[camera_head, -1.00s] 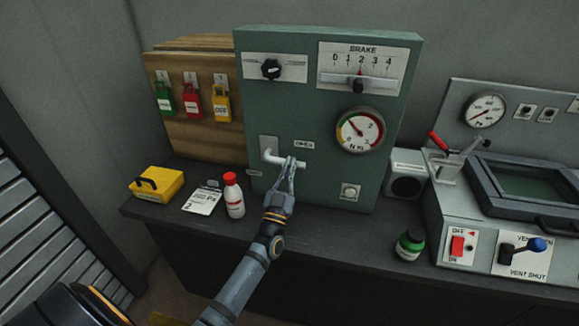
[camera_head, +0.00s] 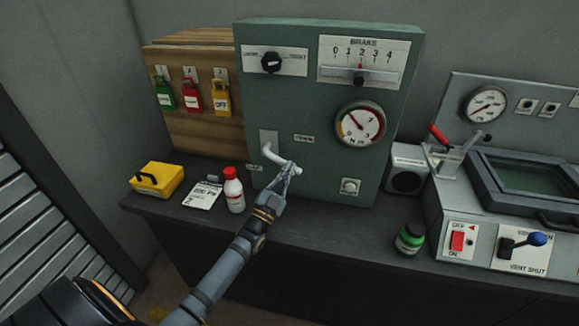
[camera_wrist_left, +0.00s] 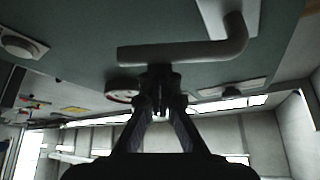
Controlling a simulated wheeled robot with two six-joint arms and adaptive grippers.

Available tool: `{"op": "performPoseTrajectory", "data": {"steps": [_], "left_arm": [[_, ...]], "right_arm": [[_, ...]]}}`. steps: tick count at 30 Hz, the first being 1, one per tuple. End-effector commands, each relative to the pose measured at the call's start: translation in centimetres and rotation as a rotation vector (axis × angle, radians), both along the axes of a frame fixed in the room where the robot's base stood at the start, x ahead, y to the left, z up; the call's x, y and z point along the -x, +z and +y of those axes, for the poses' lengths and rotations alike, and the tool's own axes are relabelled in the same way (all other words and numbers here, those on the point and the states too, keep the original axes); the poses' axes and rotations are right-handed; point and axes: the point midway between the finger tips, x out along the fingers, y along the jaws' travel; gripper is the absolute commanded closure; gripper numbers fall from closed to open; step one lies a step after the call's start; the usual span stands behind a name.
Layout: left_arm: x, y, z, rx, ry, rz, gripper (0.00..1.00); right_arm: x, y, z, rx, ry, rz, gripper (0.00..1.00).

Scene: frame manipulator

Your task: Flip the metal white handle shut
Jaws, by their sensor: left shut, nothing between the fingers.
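The white metal handle (camera_head: 281,160) is a bent lever on a grey plate (camera_head: 269,143) low on the left of the green panel's front. Its arm slants down to the right from the pivot. It also shows in the left wrist view (camera_wrist_left: 190,50), across the top. My left gripper (camera_head: 290,166) is shut and empty, its fingertips at the handle's free end. In the left wrist view the fingertips (camera_wrist_left: 160,72) meet the handle's lower edge near its end; whether they press on it I cannot tell. My right gripper is not in view.
The green panel (camera_head: 312,100) has a brake slider, knob and gauge. A green jar (camera_head: 410,238) and grey machine (camera_head: 480,200) are to the right.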

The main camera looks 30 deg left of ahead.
Motion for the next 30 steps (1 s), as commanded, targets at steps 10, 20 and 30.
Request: {"op": "performPoseTrajectory", "data": {"steps": [10, 20, 30], "left_arm": [[0.3, -2.5, 1.5, -0.344, 0.001, 0.093, 1.0], [0.7, -3.6, 3.0, -0.785, 0.003, 0.196, 1.0], [0.8, -4.3, 3.8, -0.915, 0.006, 0.227, 1.0]], "right_arm": [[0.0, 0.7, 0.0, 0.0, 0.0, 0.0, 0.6], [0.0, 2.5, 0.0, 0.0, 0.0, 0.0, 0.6], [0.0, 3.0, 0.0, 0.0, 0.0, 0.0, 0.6]]}}
